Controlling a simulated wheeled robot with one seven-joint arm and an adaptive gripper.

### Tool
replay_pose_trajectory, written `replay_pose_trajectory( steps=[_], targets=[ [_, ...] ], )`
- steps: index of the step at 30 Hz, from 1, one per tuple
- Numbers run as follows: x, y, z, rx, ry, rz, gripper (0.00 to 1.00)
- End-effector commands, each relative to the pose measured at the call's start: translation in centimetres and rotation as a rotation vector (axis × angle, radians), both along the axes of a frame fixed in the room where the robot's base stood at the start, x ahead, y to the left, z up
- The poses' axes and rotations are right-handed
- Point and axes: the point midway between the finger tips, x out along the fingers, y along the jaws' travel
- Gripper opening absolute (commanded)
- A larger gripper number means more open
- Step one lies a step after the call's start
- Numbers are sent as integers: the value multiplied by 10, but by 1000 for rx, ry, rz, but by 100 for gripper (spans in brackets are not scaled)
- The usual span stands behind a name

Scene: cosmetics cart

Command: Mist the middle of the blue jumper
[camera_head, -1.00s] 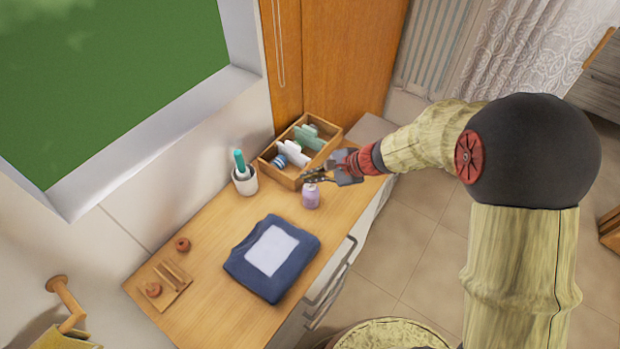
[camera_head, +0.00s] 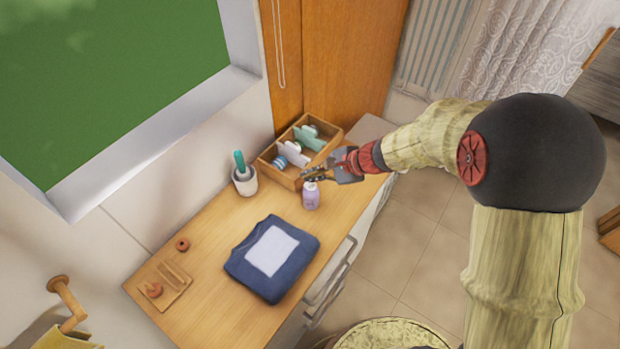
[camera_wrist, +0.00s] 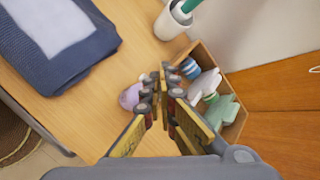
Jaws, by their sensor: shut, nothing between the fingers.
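The blue jumper (camera_head: 253,272) lies folded on the wooden top, with a pale rectangle (camera_head: 272,250) on its middle. It also shows at the upper left of the wrist view (camera_wrist: 84,58). My gripper (camera_head: 308,176) is shut and empty, just above the bottle's top in the head view. In the wrist view, my fingertips (camera_wrist: 159,80) sit beside the bottle. I cannot tell whether they touch it.
A wooden tray (camera_head: 175,296) and a small brown ring (camera_head: 183,244) lie at the left. The top between jumper and cup is clear.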

Motion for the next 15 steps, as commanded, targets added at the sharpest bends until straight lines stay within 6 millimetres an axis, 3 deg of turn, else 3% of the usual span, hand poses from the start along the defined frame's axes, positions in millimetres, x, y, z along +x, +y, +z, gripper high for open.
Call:
replay_pose_trajectory(
  steps=[15],
  targets=[
    [0,0,46,0,-2,1,0]
  ],
)
